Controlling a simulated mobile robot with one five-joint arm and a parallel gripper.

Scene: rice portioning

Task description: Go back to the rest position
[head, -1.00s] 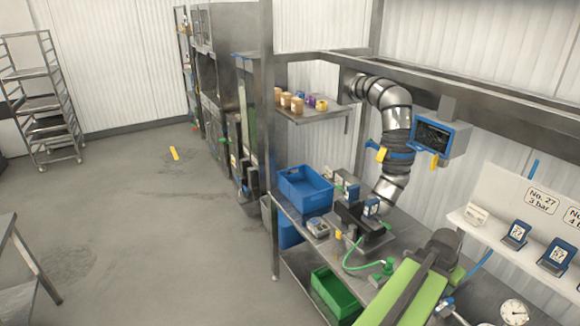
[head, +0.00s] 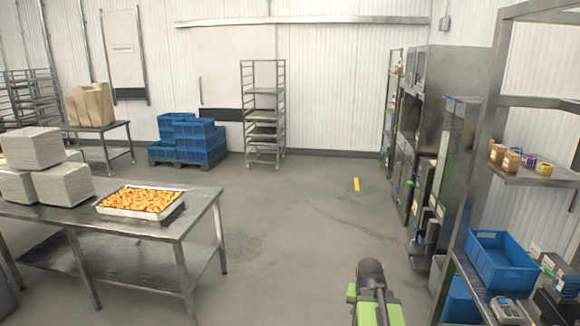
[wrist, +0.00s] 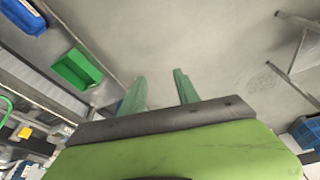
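In the wrist view my gripper (wrist: 159,88) shows as two green fingers standing apart, with bare grey floor between them. Nothing is held in it. In the head view my green and dark arm (head: 372,295) is at the bottom, right of centre, over the open floor. My fingertips cannot be made out there.
A steel table (head: 185,222) with a tray of golden food (head: 140,202) and white stacks (head: 35,148) stands left. The workbench with a blue bin (head: 500,262) is at right. Wide floor lies between. A rack (head: 263,110) and blue crates (head: 188,138) stand far back.

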